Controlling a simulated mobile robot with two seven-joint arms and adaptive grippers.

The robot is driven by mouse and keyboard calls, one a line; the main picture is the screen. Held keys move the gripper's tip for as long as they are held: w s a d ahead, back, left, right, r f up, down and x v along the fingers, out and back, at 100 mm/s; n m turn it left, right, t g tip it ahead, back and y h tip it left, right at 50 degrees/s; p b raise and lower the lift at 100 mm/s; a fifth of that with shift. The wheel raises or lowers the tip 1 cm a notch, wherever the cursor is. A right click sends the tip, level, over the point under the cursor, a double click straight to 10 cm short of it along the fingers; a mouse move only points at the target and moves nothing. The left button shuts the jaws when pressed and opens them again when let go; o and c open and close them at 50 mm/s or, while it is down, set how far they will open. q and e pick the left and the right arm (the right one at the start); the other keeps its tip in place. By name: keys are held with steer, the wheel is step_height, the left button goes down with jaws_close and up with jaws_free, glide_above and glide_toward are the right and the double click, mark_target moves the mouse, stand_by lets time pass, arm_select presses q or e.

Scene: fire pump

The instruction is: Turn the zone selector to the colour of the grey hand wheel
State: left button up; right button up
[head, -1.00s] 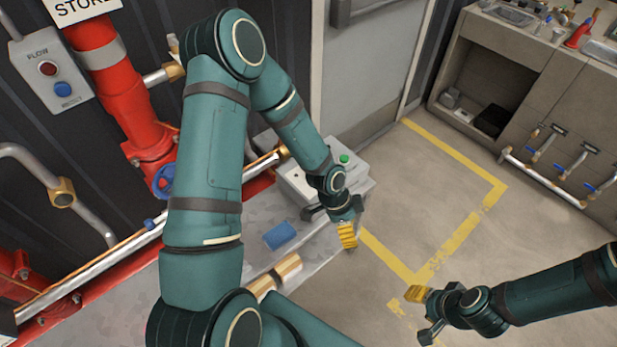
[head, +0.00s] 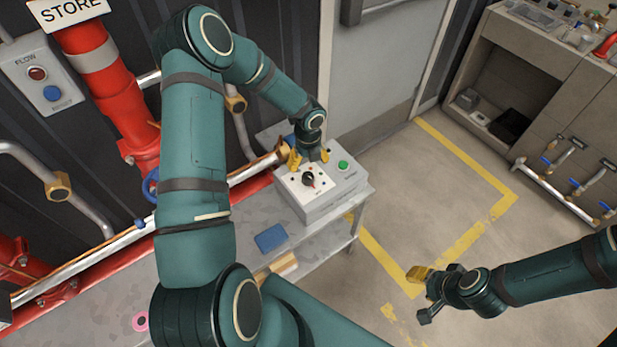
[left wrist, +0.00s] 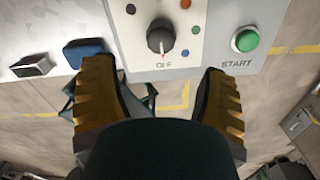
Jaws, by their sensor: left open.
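The zone selector is a black knob (head: 309,180) on the white top panel of a grey box (head: 335,200). In the left wrist view the knob (left wrist: 160,36) has a pale mark pointing at the OFF label. I cannot make out a grey hand wheel.
A green START button (left wrist: 244,40) sits beside the selector. A blue block (head: 271,238) lies on the metal bench, with a pink ring (head: 140,322) nearer. Red pipes (head: 112,95) and a blue hand wheel (head: 151,185) are at left. Floor at right is open.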

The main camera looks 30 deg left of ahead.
mark_target(309, 177)
arm_select(q)
step_height(309, 177, down, 8)
steer(key=shift+r+b, duration=0.1)
steer(key=shift+b, duration=0.35)
steer(key=c, duration=1.2)
